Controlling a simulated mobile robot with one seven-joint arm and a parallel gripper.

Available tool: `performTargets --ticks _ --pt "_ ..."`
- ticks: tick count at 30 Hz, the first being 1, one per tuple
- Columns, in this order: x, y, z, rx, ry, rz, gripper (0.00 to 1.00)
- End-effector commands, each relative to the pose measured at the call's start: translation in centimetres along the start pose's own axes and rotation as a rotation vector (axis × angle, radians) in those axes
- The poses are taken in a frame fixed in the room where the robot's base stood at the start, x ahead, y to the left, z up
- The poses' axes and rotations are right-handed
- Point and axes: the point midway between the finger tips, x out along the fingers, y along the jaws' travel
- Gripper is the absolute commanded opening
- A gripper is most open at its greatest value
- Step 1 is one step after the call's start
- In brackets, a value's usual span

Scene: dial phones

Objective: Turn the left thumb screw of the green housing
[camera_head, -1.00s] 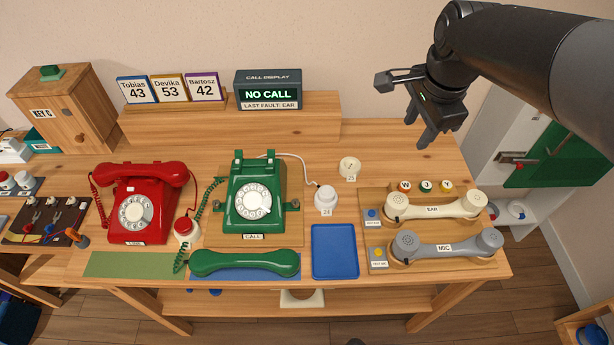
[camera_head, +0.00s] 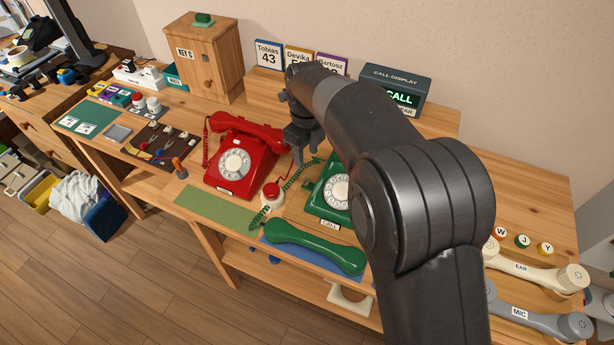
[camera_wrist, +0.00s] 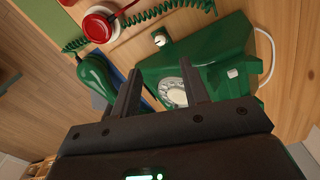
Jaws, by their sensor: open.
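The green housing (camera_head: 325,190) is the body of the green dial phone, partly hidden behind my arm in the head view. It also shows in the wrist view (camera_wrist: 205,50), with its dial (camera_wrist: 172,92) partly behind a finger. The left thumb screw (camera_wrist: 160,39) is a small pale knob at the housing's side facing the red button. In the head view that side shows a small green part (camera_head: 307,185). My gripper (camera_head: 298,158) is open and empty, above the gap between the red phone and the green housing. In the wrist view its fingers (camera_wrist: 160,88) are apart, with the screw beyond them, not between them.
The green handset (camera_head: 314,246) lies in front of the housing on a blue mat. A red button (camera_head: 271,190) on a white base and a coiled green cord (camera_head: 298,174) lie close to the housing's left. The red phone (camera_head: 240,155) stands further left.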

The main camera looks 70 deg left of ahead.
Motion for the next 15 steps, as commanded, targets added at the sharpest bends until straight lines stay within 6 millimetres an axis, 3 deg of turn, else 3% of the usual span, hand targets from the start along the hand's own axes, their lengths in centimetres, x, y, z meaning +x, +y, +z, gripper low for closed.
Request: performTargets --ticks 5,15 --pt "2.1 0.0 0.0 0.003 0.002 0.002 0.41" --pt "8.3 0.0 0.0 0.002 0.001 0.002 0.41"
